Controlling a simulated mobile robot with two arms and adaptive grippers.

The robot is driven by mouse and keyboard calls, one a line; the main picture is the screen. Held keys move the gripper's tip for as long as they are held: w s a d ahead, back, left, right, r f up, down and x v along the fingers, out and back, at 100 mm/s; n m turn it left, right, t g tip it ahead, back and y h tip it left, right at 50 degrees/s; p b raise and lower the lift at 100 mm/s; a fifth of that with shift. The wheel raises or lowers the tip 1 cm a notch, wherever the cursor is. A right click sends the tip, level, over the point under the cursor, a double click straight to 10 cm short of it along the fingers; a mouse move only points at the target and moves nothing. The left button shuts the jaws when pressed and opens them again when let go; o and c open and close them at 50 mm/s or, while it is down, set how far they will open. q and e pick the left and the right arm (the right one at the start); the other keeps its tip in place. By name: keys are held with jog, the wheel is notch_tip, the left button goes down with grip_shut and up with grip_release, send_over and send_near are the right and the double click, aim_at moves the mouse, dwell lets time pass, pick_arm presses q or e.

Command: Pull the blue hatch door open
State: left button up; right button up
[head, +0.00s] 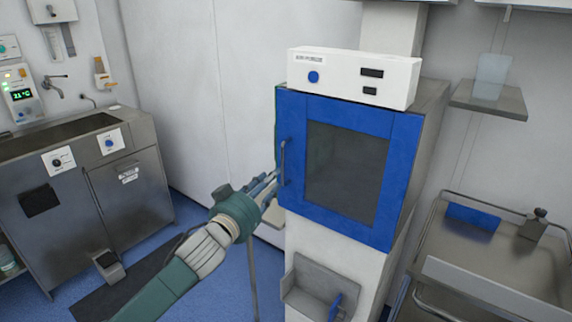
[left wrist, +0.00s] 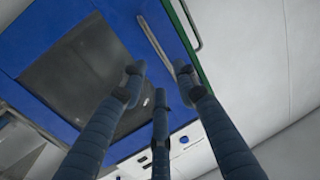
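The blue hatch door (head: 292,205) with a dark window (head: 345,170) is on the front of a cabinet in the head view. It looks closed or nearly so. Its vertical bar handle (head: 283,163) is on the door's left side. My left gripper (head: 270,184) is beside the handle's lower part, its fingers pointing to the door. In the left wrist view, the fingers (left wrist: 160,80) are spread with nothing between their tips. The handle (left wrist: 153,40) shows beyond them, apparently apart from the tips. My right gripper is not in view.
A white control box (head: 340,78) sits atop the cabinet. A steel sink unit (head: 130,190) stands at left, and a metal trolley (head: 490,260) at right. A wall shelf (head: 490,100) is above the trolley. Blue floor is open between the sink unit and the cabinet.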

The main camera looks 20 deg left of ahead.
aim_at(290, 160)
pick_arm(q)
jog(key=w, duration=0.3)
jog(key=w+d+p, duration=0.1)
jog(key=w, duration=0.5)
jog(key=shift+w+d, duration=0.1)
jog(key=shift+d, duration=0.2)
jog(key=shift+a, duration=0.1)
grip_shut()
